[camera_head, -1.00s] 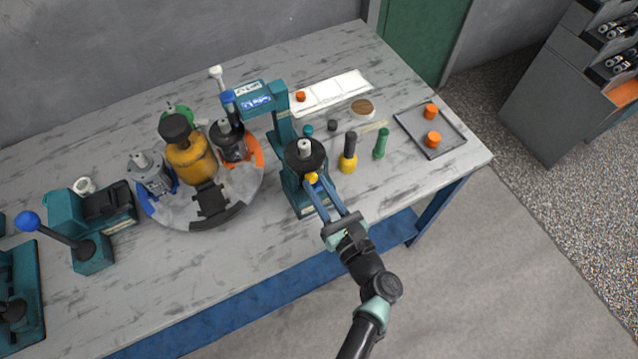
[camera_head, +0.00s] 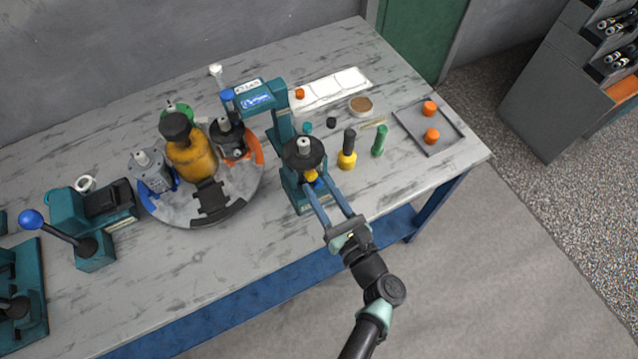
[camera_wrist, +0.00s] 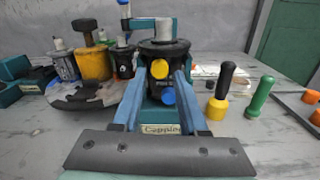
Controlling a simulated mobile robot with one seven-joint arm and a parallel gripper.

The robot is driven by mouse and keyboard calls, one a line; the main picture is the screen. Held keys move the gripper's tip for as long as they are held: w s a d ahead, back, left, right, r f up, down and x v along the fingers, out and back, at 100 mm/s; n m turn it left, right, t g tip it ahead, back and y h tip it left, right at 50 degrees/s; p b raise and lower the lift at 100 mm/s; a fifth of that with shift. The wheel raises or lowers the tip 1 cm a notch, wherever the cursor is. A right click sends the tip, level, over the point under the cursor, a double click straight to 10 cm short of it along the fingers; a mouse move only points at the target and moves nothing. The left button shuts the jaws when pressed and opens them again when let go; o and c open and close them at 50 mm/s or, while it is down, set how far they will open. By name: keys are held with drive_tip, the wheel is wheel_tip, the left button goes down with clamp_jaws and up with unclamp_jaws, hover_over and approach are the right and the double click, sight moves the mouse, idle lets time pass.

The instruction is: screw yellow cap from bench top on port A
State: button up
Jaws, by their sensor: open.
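A black motor (camera_head: 304,152) with a grey shaft stands upright in the teal capping stand (camera_head: 287,132). The yellow cap (camera_wrist: 160,69) sits on the motor's front face in the wrist view, and a blue cap (camera_wrist: 168,96) is just below it. The yellow cap also shows in the head view (camera_head: 311,175), partly hidden under the motor's flange. The port lettering beside the caps is too small to read surely. My gripper (camera_head: 316,183) is open in front of the motor, with its blue fingers either side of the caps. Nothing is held between them.
A yellow-based tool with a black handle (camera_head: 347,150) and a green-handled one (camera_head: 379,141) stand right of the stand. A tray (camera_head: 440,142) holds orange caps. A round turntable (camera_head: 240,190) with several motors is at left. The front bench edge is clear.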

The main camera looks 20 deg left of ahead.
drive_tip(key=shift+v, duration=1.05)
drive_tip(key=o, duration=0.6)
drive_tip(key=shift+c, duration=0.2)
drive_tip(key=p+v, duration=0.1)
drive_tip(key=v, duration=0.5)
drive_tip(key=shift+p, duration=0.35)
